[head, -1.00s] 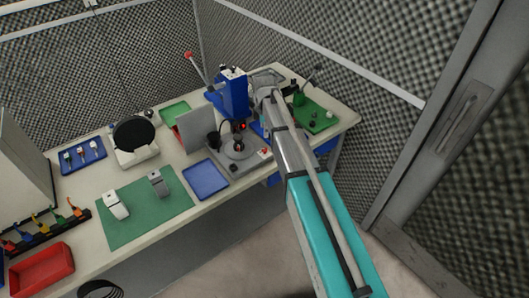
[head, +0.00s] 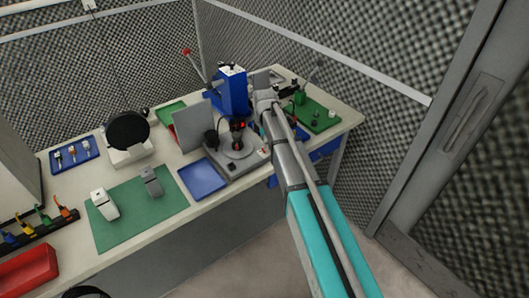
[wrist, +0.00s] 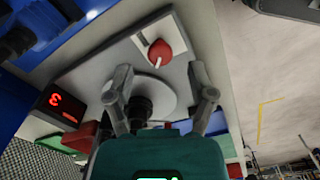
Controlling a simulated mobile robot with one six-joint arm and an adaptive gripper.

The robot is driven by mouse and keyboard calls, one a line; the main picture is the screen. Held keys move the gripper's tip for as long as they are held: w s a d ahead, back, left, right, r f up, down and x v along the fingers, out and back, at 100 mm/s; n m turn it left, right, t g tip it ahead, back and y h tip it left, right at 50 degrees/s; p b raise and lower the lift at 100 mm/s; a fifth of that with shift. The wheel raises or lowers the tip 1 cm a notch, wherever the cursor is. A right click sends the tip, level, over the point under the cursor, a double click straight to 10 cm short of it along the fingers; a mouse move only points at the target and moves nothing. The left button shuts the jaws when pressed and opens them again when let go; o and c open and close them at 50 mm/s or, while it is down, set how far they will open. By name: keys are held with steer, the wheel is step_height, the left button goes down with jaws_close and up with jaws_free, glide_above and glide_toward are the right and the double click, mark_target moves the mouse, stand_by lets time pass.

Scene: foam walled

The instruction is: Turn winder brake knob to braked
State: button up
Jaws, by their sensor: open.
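The winder brake knob (wrist: 161,52) is red with a white pointer and sits on a white plate in the wrist view. The pointer slants toward the bottom of that view. The knob is on the winder's grey base (head: 228,162), and a small red-and-white spot near the base's right corner shows in the head view. The winder has a blue column (head: 233,92).
A red-digit display (wrist: 62,105) and a dark round part (wrist: 140,108) are close to my fingers. A blue tray (head: 203,177) lies left of the winder and a green board (head: 320,122) to its right. Bare floor (wrist: 265,60) shows past the base.

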steer(key=shift+f+b, duration=1.45)
steer(key=shift+f, duration=0.25)
jaws_close()
